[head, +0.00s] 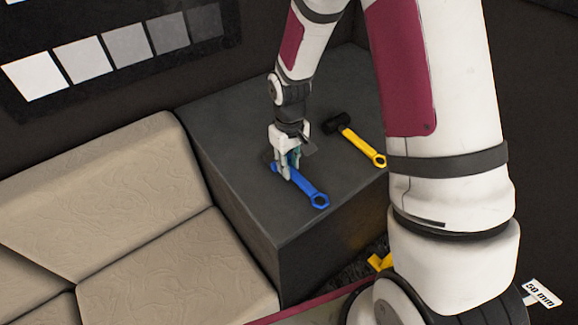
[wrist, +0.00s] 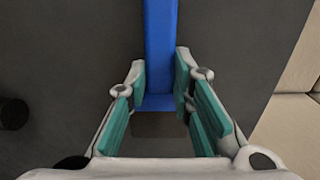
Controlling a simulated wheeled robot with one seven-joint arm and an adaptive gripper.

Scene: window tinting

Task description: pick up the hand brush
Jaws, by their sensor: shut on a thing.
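The hand brush (head: 308,190) has a blue handle with a ring at its near end. It lies on top of a dark grey box, and its other end is hidden by my gripper (head: 284,172). In the wrist view the blue brush (wrist: 160,50) runs up from between the teal finger pads of my gripper (wrist: 161,90). The fingers are shut on the blue part, one on each side. A dark brownish block shows just below the blue part, partly hidden by my gripper. I cannot tell any gap between brush and box.
A yellow-handled tool with a black head (head: 358,143) lies to the right on the same dark grey box (head: 240,125). A beige cushioned seat (head: 150,180) adjoins the box on the left. A row of grey sample squares (head: 120,60) is on the dark wall behind.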

